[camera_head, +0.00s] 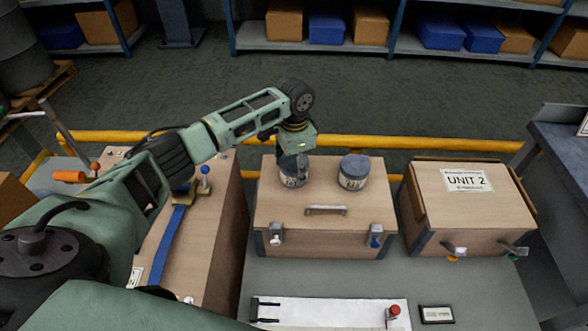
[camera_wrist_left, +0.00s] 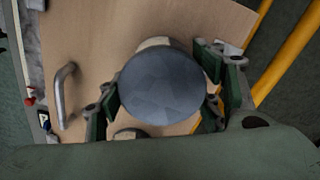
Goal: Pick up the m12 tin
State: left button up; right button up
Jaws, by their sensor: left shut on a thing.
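Two tins with blue-grey lids are at the top of a wooden box (camera_head: 335,235) in the head view. My left gripper (camera_head: 298,163) comes down from above on the left-hand tin (camera_head: 291,178) and is shut on it, partly covering it. In the left wrist view the round lid of this tin (camera_wrist_left: 160,88) lies between the finger pads of my left gripper (camera_wrist_left: 162,92). The right-hand tin (camera_head: 354,174) stands upright on the box lid, apart from the gripper. The tin labels are too small to read, so I cannot tell which is m12. My right gripper is not in view.
The wooden box has a metal handle (camera_head: 325,210) and two front latches. Another wooden box (camera_head: 466,207) marked UNIT 2 stands to the right. A long wooden box (camera_head: 217,220) is on the left. A yellow rail (camera_head: 420,143) runs behind. A white panel (camera_head: 325,312) lies in front.

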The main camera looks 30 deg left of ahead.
pick_arm(q)
jog(key=c, duration=0.9)
jog(key=shift+c, duration=0.2)
